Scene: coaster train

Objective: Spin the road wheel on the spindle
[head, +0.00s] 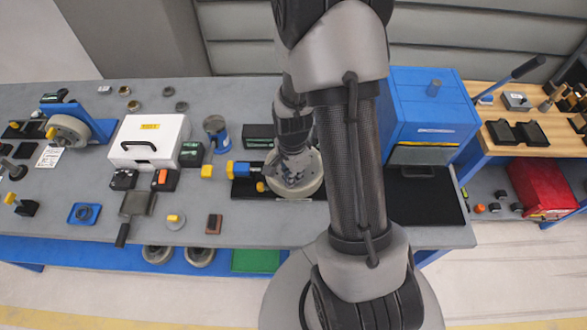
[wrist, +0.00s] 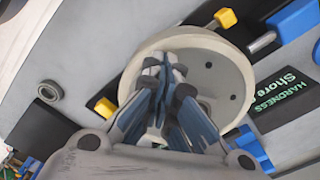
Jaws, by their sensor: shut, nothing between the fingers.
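The road wheel (head: 313,185) is a pale beige disc on a black base (head: 250,188), partly hidden behind my arm and gripper in the head view. In the wrist view the wheel (wrist: 240,75) shows its raised rim and several dark holes in its face. My gripper (wrist: 165,65) is shut and empty, with its fingertips over the wheel face inside the rim. I cannot tell whether the tips touch the wheel. The spindle is hidden behind the fingers. A yellow knob (wrist: 105,107) sits beside the rim, and a yellow block (wrist: 226,18) lies at its far side.
A blue cabinet (head: 425,105) stands right of my arm, with a black mat (head: 425,195) in front. A black box labelled hardness (wrist: 285,100) is close to the wheel.

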